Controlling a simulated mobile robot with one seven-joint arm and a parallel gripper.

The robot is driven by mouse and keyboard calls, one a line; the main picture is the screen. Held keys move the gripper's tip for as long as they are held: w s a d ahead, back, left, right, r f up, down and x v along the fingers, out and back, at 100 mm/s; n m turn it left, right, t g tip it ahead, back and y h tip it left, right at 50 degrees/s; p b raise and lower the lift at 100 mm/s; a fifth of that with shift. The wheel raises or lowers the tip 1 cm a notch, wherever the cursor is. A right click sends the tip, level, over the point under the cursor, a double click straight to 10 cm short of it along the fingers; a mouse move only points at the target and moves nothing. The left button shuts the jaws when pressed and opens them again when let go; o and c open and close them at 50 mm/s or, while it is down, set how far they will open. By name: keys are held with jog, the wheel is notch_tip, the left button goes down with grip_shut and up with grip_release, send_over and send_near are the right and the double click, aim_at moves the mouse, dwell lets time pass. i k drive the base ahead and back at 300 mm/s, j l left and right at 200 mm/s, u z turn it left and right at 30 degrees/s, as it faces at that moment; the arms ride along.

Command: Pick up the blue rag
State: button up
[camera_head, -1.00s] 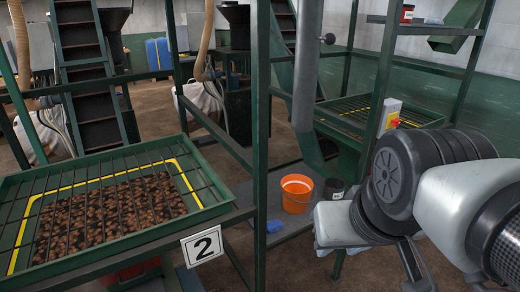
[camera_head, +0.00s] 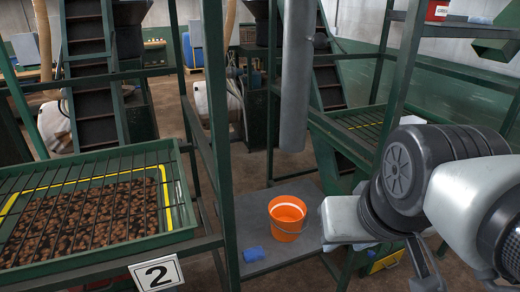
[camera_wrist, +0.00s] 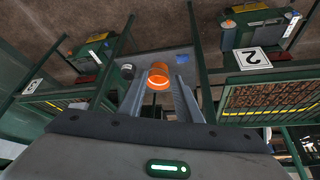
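The blue rag (camera_head: 254,254) lies crumpled on a low grey platform (camera_head: 262,212), just left of the orange bucket (camera_head: 287,218) in the head view. In the wrist view a small blue patch (camera_wrist: 183,58) beside the bucket (camera_wrist: 159,76) appears to be the rag. My gripper (camera_wrist: 159,84) is open and empty, its two grey fingers spread apart. The bucket shows between and beyond the fingers. The gripper looks well away from the rag.
A green frame with a barred tray of brown pieces (camera_head: 85,215), labelled 2 (camera_head: 157,272), stands at left. A green post (camera_head: 217,150) rises left of the rag. A grey pipe (camera_head: 294,75) hangs above the bucket. Another green frame (camera_head: 400,75) stands at right.

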aim_at(251, 255)
jog(key=i+l+u, duration=0.1)
jog(key=l, duration=0.25)
jog(key=i+l, duration=0.25)
jog(key=i+l+u, duration=0.15)
jog(key=l, duration=0.25)
jog(key=i+j, duration=0.2)
jog(key=i, duration=0.25)
